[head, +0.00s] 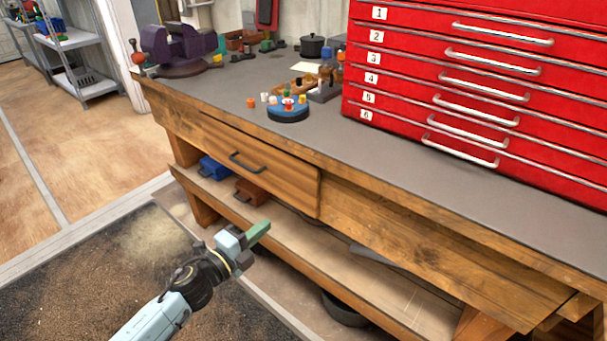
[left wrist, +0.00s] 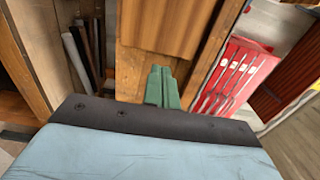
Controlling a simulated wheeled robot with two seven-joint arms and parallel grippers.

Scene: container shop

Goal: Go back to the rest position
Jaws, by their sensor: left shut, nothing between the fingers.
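My left gripper (head: 260,230) has green fingers and reaches in from the bottom of the head view. It is in the air in front of the workbench, below the wooden drawer (head: 236,160). Its fingers are together and empty. In the left wrist view the green fingers (left wrist: 162,86) lie side by side, with the wooden bench front beyond them. My right gripper is in neither view.
The workbench top (head: 330,135) holds a red numbered drawer cabinet (head: 400,75), a purple vise (head: 178,50) and a blue round holder (head: 288,112). The lower shelf (head: 345,275) holds a blue box (head: 214,168) and a brown box (head: 250,192). Floor at left is clear.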

